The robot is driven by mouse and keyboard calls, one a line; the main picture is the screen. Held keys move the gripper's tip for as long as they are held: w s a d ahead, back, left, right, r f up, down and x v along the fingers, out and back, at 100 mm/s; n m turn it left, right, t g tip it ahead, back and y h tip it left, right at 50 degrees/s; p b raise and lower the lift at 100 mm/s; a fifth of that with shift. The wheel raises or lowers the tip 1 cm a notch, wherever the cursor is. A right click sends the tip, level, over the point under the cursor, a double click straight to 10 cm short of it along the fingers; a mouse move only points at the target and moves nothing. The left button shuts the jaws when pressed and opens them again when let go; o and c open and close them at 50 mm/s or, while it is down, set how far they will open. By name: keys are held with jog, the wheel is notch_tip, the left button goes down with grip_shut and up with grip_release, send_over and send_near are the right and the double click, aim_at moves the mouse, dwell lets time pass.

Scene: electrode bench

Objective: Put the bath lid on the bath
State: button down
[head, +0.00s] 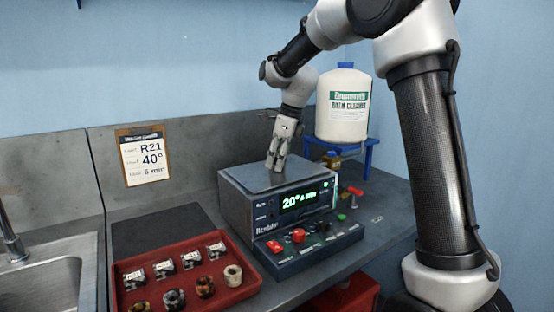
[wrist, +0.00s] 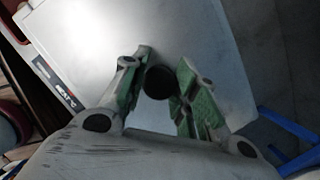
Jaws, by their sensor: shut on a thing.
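The bath (head: 262,218) is a grey metal box with a green lit display that starts with 20°. The bath lid (head: 243,180) is a flat silver plate lying over the top of the bath, and no gap shows between them in the head view. Its bright surface fills much of the wrist view (wrist: 90,35). A round black knob (wrist: 160,82) stands on the lid between my fingertips. My gripper (head: 274,166) points down over the middle of the lid and is shut on the knob. The fingers hide the knob in the head view.
A red tray (head: 190,299) with several labelled blocks and rings stands in front left. A sink (head: 52,285) is at far left. A white bottle (head: 343,105) stands on a blue stand (head: 371,150) behind right. A card (head: 143,156) reading R21, 40°, 6 min hangs behind.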

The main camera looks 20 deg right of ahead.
jog(key=shift+f, duration=0.15)
jog(key=c, duration=1)
grip_release()
jog(key=shift+c, duration=0.2)
jog(key=o, duration=0.5)
jog(key=shift+r, duration=3.45)
